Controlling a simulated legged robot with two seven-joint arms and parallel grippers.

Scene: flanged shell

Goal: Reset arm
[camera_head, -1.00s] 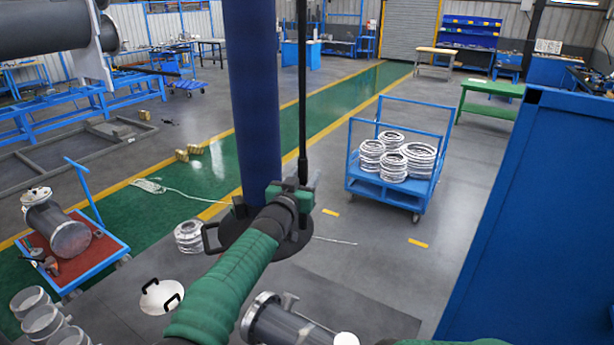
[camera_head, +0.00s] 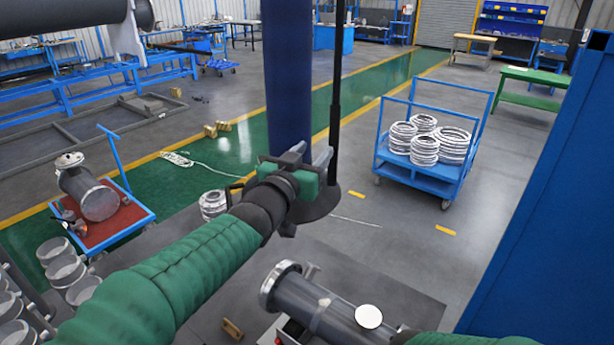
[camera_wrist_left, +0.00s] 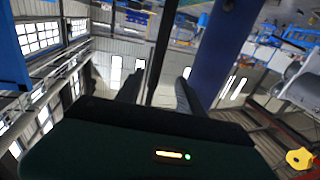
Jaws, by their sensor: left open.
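My left arm reaches in from the lower left in the head view with a green sleeve. Its gripper (camera_head: 312,156) is raised in front of a blue column, with its jaws apart and nothing between them. The left wrist view shows its two dark fingers (camera_wrist_left: 158,92) spread apart, with the blue column (camera_wrist_left: 222,50) and a thin dark pole behind. A grey flanged shell (camera_head: 320,305) lies at the bottom centre of the head view, below and apart from the left gripper. My right arm's green sleeve shows at the bottom right; its gripper is not visible.
A blue cart (camera_head: 425,178) with stacked metal rings stands right of centre. A red-topped trolley (camera_head: 125,225) carries a metal vessel at left. Metal rings (camera_head: 68,270) stand at lower left. A tall blue cabinet (camera_head: 555,210) blocks the right. The grey floor between cart and shell is mostly clear.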

